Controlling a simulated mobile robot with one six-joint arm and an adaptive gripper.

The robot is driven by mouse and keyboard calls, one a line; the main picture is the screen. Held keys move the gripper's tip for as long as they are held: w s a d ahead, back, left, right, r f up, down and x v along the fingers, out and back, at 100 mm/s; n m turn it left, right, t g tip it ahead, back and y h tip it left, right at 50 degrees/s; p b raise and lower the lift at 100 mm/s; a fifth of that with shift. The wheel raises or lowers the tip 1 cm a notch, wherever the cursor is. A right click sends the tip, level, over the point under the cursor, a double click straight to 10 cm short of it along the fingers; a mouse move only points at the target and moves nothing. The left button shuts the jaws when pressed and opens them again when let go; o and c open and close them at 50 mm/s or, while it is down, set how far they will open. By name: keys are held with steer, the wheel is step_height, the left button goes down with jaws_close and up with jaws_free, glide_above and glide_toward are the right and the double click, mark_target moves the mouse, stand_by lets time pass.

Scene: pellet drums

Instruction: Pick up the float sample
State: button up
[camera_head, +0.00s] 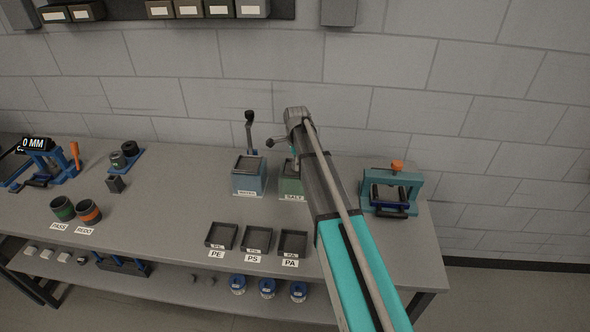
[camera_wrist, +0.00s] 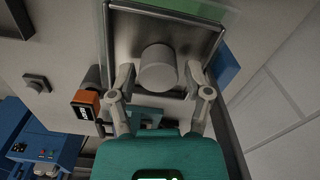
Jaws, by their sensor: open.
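The float sample (camera_wrist: 157,66) is a plain grey cylinder, seen from above in the wrist view, inside a square tank with a metal rim (camera_wrist: 212,20). My gripper (camera_wrist: 159,78) is open, with one finger on each side of the sample; I cannot tell whether either finger touches it. In the head view my arm reaches over the green tank labelled SALT (camera_head: 291,181) and partly covers it. The sample and the fingertips are hidden there. The blue tank labelled WATER (camera_head: 249,179) stands just to its left.
Three black trays marked PE (camera_head: 217,246), PS (camera_head: 255,250) and PA (camera_head: 289,254) lie along the bench front. A teal clamp device (camera_head: 392,190) stands to the right. PASS (camera_head: 62,209) and REDO (camera_head: 88,212) cups stand left. The bench between cups and tanks is clear.

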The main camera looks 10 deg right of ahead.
stand_by(0.6)
steer(key=c, duration=0.7)
steer(key=shift+c, duration=0.2)
steer(key=shift+r, duration=0.1)
steer(key=shift+r+p, duration=1)
steer(key=shift+p, duration=0.15)
steer(key=s+r+p, duration=1)
steer(key=s, duration=0.4)
steer(key=shift+d+r+p, duration=0.35)
steer(key=shift+d+p, duration=0.05)
steer(key=shift+d, duration=0.05)
